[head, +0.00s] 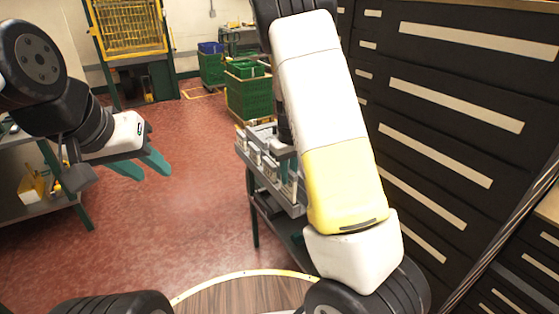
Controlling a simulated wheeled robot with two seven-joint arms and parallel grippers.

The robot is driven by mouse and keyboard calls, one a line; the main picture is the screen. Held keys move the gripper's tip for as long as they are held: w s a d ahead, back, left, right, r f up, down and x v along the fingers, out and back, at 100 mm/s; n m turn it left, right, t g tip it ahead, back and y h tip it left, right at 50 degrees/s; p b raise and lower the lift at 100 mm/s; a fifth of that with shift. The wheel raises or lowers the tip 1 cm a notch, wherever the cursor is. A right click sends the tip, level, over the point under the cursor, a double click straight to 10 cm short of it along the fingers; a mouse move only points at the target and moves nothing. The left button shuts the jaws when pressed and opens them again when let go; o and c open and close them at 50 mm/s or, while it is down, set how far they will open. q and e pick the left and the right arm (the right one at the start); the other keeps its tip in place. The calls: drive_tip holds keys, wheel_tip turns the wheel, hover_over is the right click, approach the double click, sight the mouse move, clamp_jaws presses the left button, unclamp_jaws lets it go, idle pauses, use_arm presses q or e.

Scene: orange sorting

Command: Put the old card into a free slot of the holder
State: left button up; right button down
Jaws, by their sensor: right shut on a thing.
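My left gripper (153,172) hangs empty at the left over the red floor, its two green fingers apart. My right arm crosses the middle of the view and bends down behind itself. Its gripper is hidden behind the white and yellow arm links, so what it holds cannot be seen. A grey table (245,157) stands behind that arm, with grey and white box-like items (268,160) on it. Whether one of them is the card holder I cannot tell. I cannot make out the old card or any slot.
Dark drawer cabinets (440,120) with pale label strips fill the right side. Green crates (250,98) are stacked behind the table, and a yellow mesh crate (130,27) is at the back left. A workbench (40,208) stands at far left. The red floor (170,220) between is clear.

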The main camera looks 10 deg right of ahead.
drive_tip(key=shift+f, duration=1.8)
drive_tip(key=c, duration=1.3)
unclamp_jaws()
drive_tip(key=shift+r, duration=3.85)
